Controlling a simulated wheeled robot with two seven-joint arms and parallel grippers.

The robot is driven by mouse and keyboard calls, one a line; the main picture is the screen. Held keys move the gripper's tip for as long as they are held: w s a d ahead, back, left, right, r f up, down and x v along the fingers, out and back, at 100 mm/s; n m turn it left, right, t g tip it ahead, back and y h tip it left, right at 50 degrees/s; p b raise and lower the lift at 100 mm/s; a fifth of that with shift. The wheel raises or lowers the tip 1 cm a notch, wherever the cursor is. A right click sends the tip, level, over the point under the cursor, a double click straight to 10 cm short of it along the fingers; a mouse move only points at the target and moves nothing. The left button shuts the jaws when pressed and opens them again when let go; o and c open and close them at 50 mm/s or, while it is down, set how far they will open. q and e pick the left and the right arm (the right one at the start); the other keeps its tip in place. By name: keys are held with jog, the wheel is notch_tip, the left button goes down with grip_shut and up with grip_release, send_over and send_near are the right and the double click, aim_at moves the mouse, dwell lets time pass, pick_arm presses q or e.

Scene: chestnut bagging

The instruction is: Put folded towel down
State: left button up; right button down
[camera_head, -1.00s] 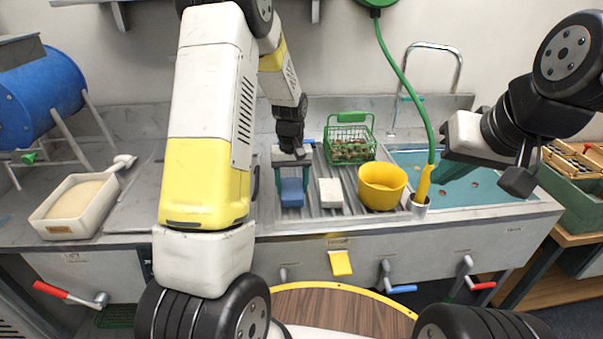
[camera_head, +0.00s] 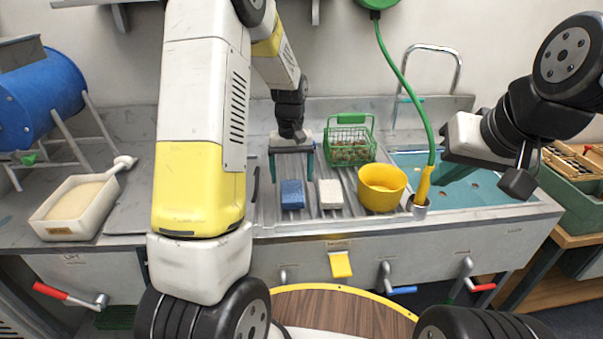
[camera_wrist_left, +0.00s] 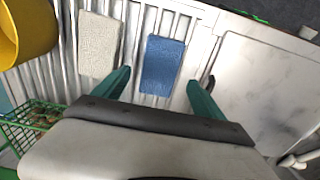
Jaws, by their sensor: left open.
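The folded blue towel (camera_head: 292,194) lies flat on the ribbed drainboard (camera_head: 330,211), left of a folded white towel (camera_head: 330,194). My left gripper (camera_head: 291,171) is open above and just behind the blue towel. In the left wrist view, the blue towel (camera_wrist_left: 163,66) lies beyond and between the two green fingers (camera_wrist_left: 155,88), with nothing held. The white towel (camera_wrist_left: 98,45) lies beside it there. My right gripper (camera_head: 452,176) is at the right above the sink, and its fingers are too unclear to tell.
A yellow bowl (camera_head: 381,188) stands right of the white towel. A green wire basket (camera_head: 349,141) of chestnuts is behind the towels. A white tub (camera_head: 79,208) sits at the left.

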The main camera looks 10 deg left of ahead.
aim_at(292, 190)
pick_arm(q)
jog(key=s+r+m+t+h, duration=0.1)
jog(key=s+r, duration=0.4)
jog(key=r, duration=0.4)
jog(key=s+r+t, duration=0.1)
jog(key=s+r, duration=0.3)
jog(key=r, duration=0.4)
jog(key=s+d+r+m+t, duration=0.1)
jog(key=s+t, duration=0.1)
jog(key=s, duration=0.5)
jog(key=s+d+r+m+t+h, duration=0.1)
jog(key=s+r+t, duration=0.1)
jog(key=s, duration=0.6)
jog(key=shift+r+m, duration=0.25)
jog(key=shift+m, duration=0.15)
jog(key=shift+s+d, duration=0.1)
